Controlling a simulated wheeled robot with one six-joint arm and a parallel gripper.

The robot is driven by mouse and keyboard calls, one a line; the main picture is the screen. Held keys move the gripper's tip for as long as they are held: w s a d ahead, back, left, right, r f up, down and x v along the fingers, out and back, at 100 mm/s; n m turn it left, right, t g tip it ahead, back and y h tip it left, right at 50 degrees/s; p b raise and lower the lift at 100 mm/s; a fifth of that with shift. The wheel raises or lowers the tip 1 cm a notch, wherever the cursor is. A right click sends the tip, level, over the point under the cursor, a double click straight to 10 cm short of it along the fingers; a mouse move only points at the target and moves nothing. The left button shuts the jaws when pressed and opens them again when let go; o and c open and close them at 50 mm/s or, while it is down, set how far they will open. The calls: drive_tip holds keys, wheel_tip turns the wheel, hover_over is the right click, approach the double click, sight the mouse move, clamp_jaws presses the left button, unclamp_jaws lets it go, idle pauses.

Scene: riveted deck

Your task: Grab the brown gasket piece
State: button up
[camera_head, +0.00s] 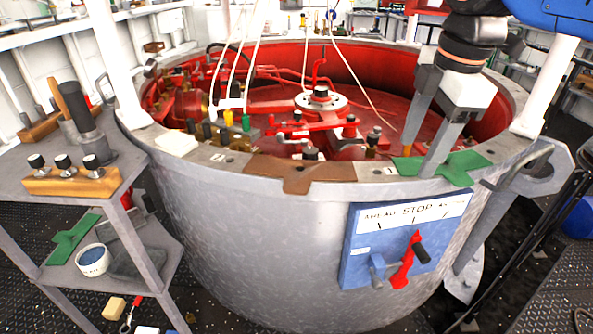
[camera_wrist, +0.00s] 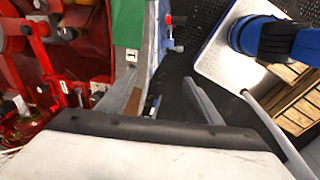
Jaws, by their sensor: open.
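My gripper (camera_head: 418,162) is open, fingers pointing down over the green piece's left part, right of the brown piece. I cannot tell whether the fingertips touch the green piece. In the wrist view, the green piece (camera_wrist: 128,22) shows at the top; a small brown patch near the finger there is unclear.
Red machinery (camera_head: 320,120) fills the tub behind the rim. A blue lever panel (camera_head: 400,240) hangs on the tub's front. A shelf (camera_head: 100,170) at left holds a wooden knob block (camera_head: 70,181) and another green piece (camera_head: 73,238).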

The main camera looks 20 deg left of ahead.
drive_tip(key=a+r+n, duration=0.5)
drive_tip(key=a+n, duration=0.3)
drive_tip(key=a, duration=0.2)
drive_tip(key=n+g+h, duration=0.1)
drive_tip(key=n+g, duration=0.1)
drive_tip(key=n, duration=0.6)
approach(295, 190)
wheel_tip(295, 190, down, 7)
drive_tip(key=shift+s, duration=0.1)
drive_tip(key=shift+f, duration=0.25)
drive_tip(key=c, duration=1.1)
